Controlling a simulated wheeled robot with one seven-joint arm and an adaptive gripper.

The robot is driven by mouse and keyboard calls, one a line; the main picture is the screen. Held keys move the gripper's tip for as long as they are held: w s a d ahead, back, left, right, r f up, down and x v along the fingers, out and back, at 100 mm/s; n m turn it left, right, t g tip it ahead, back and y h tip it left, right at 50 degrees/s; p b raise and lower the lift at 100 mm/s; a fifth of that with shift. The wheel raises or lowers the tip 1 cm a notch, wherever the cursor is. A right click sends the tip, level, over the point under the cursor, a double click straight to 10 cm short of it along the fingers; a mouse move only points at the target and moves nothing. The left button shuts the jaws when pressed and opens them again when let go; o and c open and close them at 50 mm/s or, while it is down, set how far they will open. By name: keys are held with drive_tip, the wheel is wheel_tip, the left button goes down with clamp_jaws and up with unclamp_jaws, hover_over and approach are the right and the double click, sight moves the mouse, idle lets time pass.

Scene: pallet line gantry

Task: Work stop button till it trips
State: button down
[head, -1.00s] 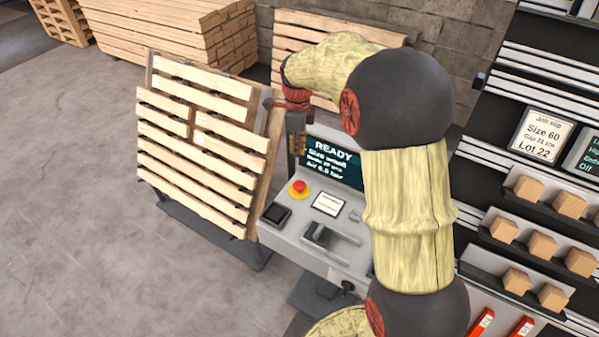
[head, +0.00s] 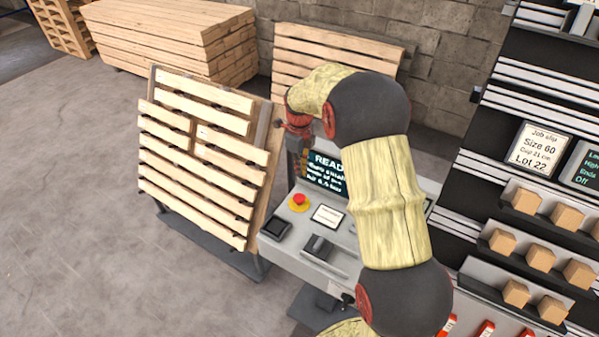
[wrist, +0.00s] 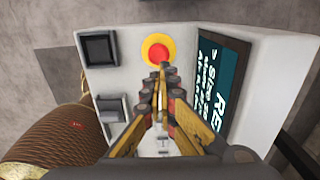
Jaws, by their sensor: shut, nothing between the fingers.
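The stop button (head: 299,199) is a red mushroom head on a yellow round base, on the sloped grey control panel (head: 300,247). In the wrist view the button (wrist: 157,53) is just beyond my fingertips. My gripper (head: 301,172) points down over the panel, above and behind the button in the head view. In the wrist view my gripper (wrist: 159,72) is shut and empty, its tips overlapping the button's lower edge. A small gap seems to remain, but I cannot tell contact for certain. The panel screen (head: 324,176) shows "READ", its right part hidden by my arm.
A black square (head: 275,228) and a dark lever-like control (head: 318,247) sit near the button, with a white label (head: 327,215) beside it. A slatted pallet (head: 205,160) stands close at left. A rack with small boxes (head: 526,200) is at right. Floor at left is clear.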

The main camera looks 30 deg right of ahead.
sight(299, 196)
wheel_tip(299, 196, down, 11)
drive_tip(key=shift+f+b, duration=0.15)
drive_tip(key=shift+b, duration=0.65)
